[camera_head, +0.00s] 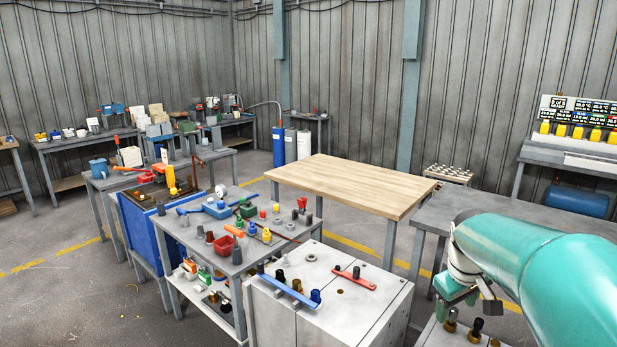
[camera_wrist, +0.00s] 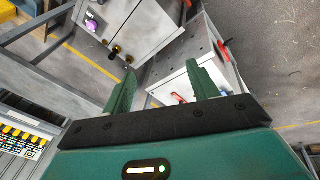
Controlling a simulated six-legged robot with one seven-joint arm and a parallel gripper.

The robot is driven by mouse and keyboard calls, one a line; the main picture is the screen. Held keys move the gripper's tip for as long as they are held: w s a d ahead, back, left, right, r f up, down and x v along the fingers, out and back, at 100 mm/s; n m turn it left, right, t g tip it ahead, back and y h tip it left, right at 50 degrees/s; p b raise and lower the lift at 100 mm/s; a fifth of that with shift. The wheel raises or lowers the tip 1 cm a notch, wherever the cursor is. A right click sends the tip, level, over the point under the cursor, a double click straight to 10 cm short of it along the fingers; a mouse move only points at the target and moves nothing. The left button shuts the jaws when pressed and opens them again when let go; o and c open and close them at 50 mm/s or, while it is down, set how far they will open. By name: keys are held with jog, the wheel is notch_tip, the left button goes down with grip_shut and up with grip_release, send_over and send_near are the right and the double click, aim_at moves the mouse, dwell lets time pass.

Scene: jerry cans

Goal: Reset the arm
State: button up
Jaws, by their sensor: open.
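My gripper shows in the wrist view (camera_wrist: 158,92) with its two green fingers spread apart and nothing between them. In the head view my teal arm comes in from the right, and part of my gripper (camera_head: 462,290) shows at its end, beside the white cabinet and in front of the grey table. No jerry can is in my gripper. Below the fingers in the wrist view are a white cabinet (camera_wrist: 170,84) with a red handle and a grey box-like cabinet (camera_wrist: 128,30) with knobs on it.
A white cabinet (camera_head: 345,305) with blue and red bars stands at the front centre. A grey table (camera_head: 270,248) with many small parts is to its left. A bare wooden table (camera_head: 350,183) stands behind. A grey table (camera_head: 440,213) is beside my arm. Open floor (camera_head: 60,290) lies at left.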

jog(key=s+a+m+t+y, duration=0.1)
jog(key=s+a+m, duration=0.1)
jog(key=s+a, duration=0.5)
jog(key=s+a+r+m+t, duration=0.1)
jog(key=s+a+m+t, duration=0.1)
jog(key=s+a, duration=0.5)
jog(key=s, duration=0.6)
jog(key=shift+a+r+y, duration=0.25)
jog(key=shift+a+y, duration=0.15)
